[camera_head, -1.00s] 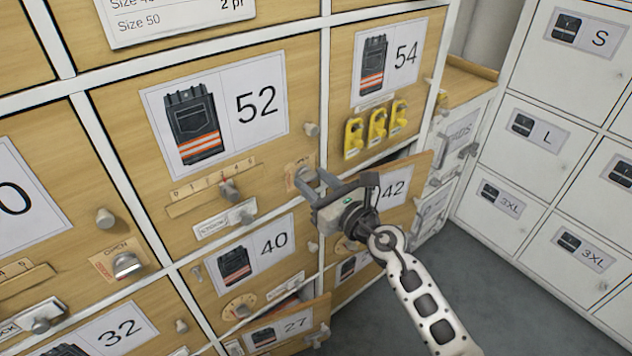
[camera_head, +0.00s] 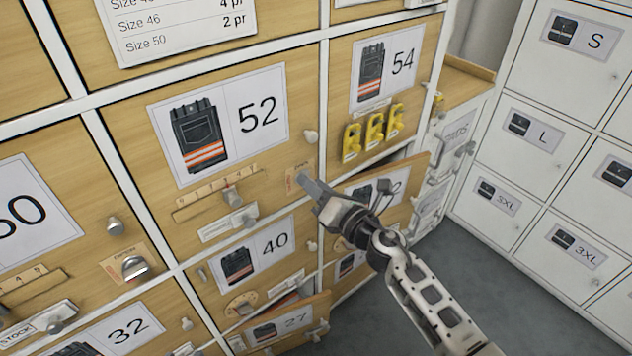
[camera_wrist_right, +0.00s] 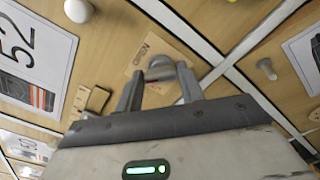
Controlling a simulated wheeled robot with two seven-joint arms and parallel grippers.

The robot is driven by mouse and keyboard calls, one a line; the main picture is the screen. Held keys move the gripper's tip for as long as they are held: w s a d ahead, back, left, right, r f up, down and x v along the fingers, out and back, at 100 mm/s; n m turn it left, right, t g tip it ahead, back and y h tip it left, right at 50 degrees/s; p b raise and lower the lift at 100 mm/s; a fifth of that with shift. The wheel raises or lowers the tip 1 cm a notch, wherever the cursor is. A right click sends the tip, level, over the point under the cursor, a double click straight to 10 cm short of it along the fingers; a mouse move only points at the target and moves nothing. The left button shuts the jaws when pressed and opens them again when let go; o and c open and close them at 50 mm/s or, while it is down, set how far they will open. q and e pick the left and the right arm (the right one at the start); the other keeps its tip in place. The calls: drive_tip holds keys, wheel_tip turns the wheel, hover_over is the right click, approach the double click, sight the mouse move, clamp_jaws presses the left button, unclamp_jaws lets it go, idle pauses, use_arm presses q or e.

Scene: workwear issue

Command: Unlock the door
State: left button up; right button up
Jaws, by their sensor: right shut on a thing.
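The door marked 52 (camera_head: 166,120) is a closed wooden locker door with a picture of work trousers. At its right edge is a small tan plate (camera_head: 292,181) with lettering. In the right wrist view a round metal lock knob (camera_wrist_right: 160,68) stands on that plate (camera_wrist_right: 142,62). My right gripper (camera_head: 307,183) is at this knob, shut on it, with one finger on either side in the right wrist view (camera_wrist_right: 160,82). The fingers hide most of the knob in the head view. My left gripper is not in view.
Door 54 (camera_head: 384,68) carries several yellow tags (camera_head: 375,131). Door 42 (camera_head: 420,172) stands ajar beside my arm, and door 27 (camera_head: 290,324) stands open below.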

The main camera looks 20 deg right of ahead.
drive_tip(key=shift+d+f+m+p, duration=0.1)
drive_tip(key=shift+m+p, duration=1.1)
drive_tip(key=shift+m, duration=3.6)
drive_tip(key=o, duration=1)
drive_tip(key=v, duration=1.6)
drive_tip(key=shift+b, duration=0.45)
drive_tip(key=shift+m, duration=0.3)
